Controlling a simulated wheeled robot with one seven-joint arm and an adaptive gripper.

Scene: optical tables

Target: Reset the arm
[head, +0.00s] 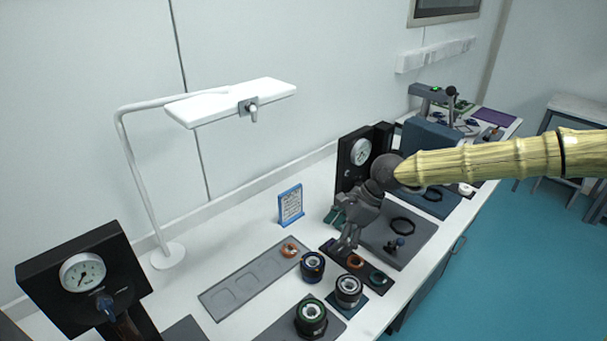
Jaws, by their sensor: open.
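My arm (490,157) reaches in from the right edge over the bench. My gripper (346,240) hangs from its end, pointing down, with its fingers above a dark tray (333,246) of small rings. The gripper is open, and I see nothing held between its fingers. A blue-rimmed cylinder (312,267) stands just left of and below the fingers. The gripper and wrist hide part of the bench and the equipment behind them.
A silver-rimmed cylinder (348,291) and a green-rimmed cylinder (311,319) stand near the front. A grey tray (234,293) holds an orange ring (289,250). Gauge boxes (82,272) and (357,155) stand left and behind. A white lamp (232,102) overhangs the bench. Floor (480,290) is clear.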

